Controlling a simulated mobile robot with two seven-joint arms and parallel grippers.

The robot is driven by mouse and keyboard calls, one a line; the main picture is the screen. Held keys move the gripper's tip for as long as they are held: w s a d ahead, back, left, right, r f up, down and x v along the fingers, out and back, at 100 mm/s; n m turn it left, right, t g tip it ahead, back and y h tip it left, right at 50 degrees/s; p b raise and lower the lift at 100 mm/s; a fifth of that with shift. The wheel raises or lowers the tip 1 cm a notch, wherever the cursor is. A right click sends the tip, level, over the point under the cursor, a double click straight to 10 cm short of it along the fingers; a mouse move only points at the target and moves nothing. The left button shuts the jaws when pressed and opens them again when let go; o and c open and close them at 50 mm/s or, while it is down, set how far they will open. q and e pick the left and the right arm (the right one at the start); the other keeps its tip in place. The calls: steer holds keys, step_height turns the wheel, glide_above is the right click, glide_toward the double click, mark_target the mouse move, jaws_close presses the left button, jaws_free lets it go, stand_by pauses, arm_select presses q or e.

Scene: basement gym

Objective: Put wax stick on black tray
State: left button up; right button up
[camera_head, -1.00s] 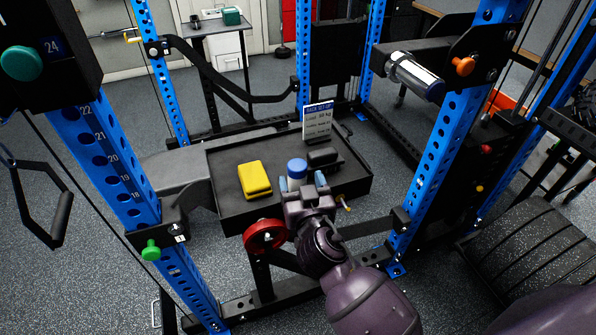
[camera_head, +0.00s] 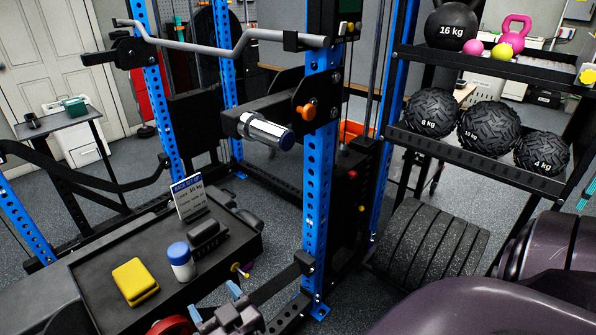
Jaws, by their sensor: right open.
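The black tray (camera_head: 105,268) lies on the rack's low platform in the lower left. A white cylinder with a blue cap (camera_head: 181,262) stands upright on it; this looks like the wax stick, though no label can be read. My right gripper (camera_head: 215,300) is at the bottom of the view, just in front of the tray's near edge. Its blue-padded fingers are apart, with nothing seen between them. It is clear of the cylinder. My left gripper is not in view.
A yellow block (camera_head: 135,280), a dark block (camera_head: 206,236) and a sign card (camera_head: 188,196) share the tray. A blue rack upright (camera_head: 317,170) rises to the right. Shelves with medicine balls (camera_head: 488,129) stand further right.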

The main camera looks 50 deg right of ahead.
steer(key=s+d+f+n+g+y, duration=0.1)
steer(key=s+d+f+g, duration=0.2)
steer(key=s+d+f, duration=0.2)
steer(key=s+d+f+n+g, duration=0.1)
steer(key=s+d+f+g, duration=0.2)
steer(key=s+f, duration=0.6)
step_height(320, 180, down, 3)
steer(key=shift+d+y, duration=0.4)
steer(key=shift+d, duration=0.85)
steer(key=shift+s, duration=0.1)
